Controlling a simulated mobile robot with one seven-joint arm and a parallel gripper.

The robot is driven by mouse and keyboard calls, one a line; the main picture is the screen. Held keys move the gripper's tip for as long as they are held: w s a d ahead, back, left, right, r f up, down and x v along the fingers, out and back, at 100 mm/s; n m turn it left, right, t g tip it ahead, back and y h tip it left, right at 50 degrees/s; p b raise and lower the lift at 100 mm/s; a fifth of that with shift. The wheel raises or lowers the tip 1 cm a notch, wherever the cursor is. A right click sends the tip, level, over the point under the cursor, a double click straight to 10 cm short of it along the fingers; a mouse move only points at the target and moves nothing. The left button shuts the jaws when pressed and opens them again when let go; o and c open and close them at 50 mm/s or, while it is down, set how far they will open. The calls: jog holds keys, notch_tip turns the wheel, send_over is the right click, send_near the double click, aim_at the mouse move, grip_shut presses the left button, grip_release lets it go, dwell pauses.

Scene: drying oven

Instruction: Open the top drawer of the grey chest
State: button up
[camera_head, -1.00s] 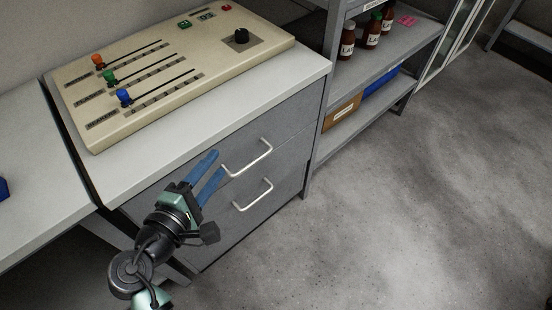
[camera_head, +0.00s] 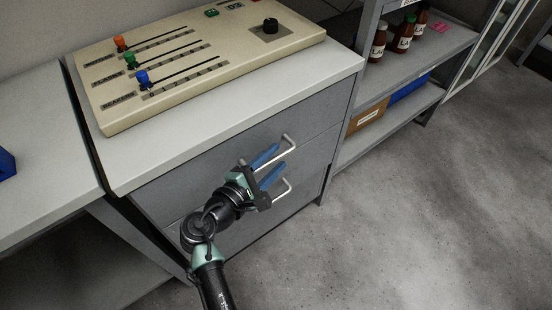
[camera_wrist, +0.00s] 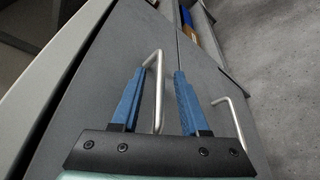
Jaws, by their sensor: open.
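The grey chest (camera_head: 310,125) stands under the white worktop, and its drawers look shut. The top drawer (camera_head: 215,150) has a silver bar handle (camera_head: 290,149). My gripper (camera_head: 278,160) is open in front of it, with its blue fingers pointing at the chest. In the wrist view, the top handle (camera_wrist: 159,90) lies between the two spread fingers of my gripper (camera_wrist: 159,72), with a gap on either side. The lower drawer's handle (camera_head: 287,190) is just below; in the wrist view it (camera_wrist: 237,118) is outside the right finger.
A beige control panel (camera_head: 200,60) with coloured sliders and a black knob sits on the worktop (camera_head: 160,165). A grey shelf unit (camera_head: 425,60) with brown bottles and boxes stands right of the chest. The floor (camera_head: 430,200) to the right is clear.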

jog(key=shift+w+d+f, duration=0.15)
jog(key=shift+w+d, duration=0.15)
jog(key=shift+w, duration=0.15)
grip_shut()
dwell(1.2)
